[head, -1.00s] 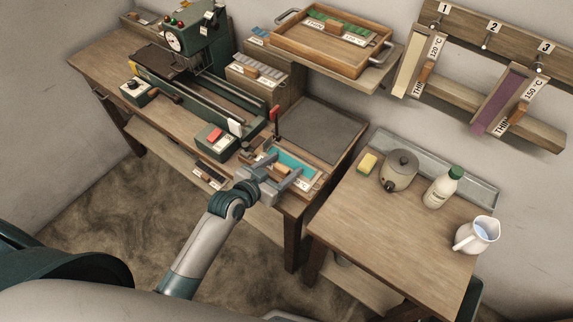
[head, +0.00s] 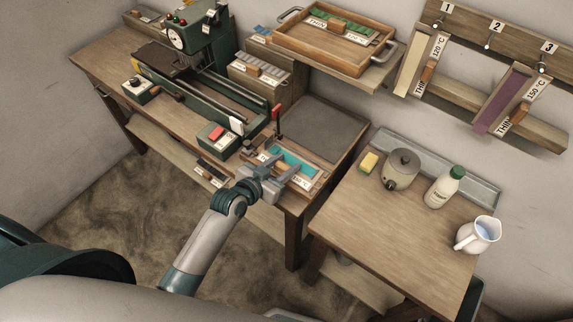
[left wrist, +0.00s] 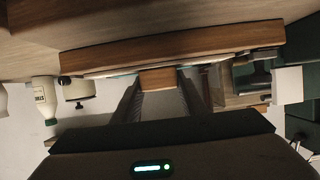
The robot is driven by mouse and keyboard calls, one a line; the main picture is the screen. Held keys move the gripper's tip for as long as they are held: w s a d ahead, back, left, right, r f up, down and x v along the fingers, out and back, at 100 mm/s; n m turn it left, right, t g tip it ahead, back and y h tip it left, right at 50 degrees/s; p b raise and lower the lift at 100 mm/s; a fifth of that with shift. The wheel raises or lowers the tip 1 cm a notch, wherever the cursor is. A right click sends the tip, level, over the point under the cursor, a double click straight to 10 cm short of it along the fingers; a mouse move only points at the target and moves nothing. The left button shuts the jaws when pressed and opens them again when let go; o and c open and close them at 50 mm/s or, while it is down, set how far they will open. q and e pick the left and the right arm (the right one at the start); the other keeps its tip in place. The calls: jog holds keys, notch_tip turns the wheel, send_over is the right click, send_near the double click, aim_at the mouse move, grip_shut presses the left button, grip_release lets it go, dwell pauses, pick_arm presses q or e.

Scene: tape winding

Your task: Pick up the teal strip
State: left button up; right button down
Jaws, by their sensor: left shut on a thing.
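The teal strip (head: 294,158) lies in a shallow light-framed tray (head: 322,178) at the front right corner of the workbench. A wooden grip at its near side sits between the fingers of my left gripper (head: 277,172), which is shut on it. In the left wrist view the wooden grip (left wrist: 158,78) shows between the two grey fingers, with only slivers of teal beside it. The gripper and the tray's rim hide part of the strip. I cannot tell whether the strip is clear of the tray. My right gripper is not in view.
A red-handled lever (head: 276,116) stands just behind the tray, and a red-topped box (head: 216,134) to its left. A dark mat (head: 322,128) lies behind. The side table (head: 385,225) at right holds a sponge, pot, bottle and jug (head: 478,234).

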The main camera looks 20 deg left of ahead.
pick_arm(q)
jog(key=shift+d, duration=0.1)
jog(key=shift+s+d+r, duration=0.1)
jog(key=shift+d+r, duration=0.2)
jog(key=shift+r, duration=0.05)
jog(key=s+d+r+b, duration=0.3)
jog(key=d+r, duration=0.4)
jog(key=d, duration=0.5)
jog(key=shift+s+d+r+b, duration=0.2)
jog(key=shift+s+b, duration=0.1)
jog(key=shift+s, duration=0.45)
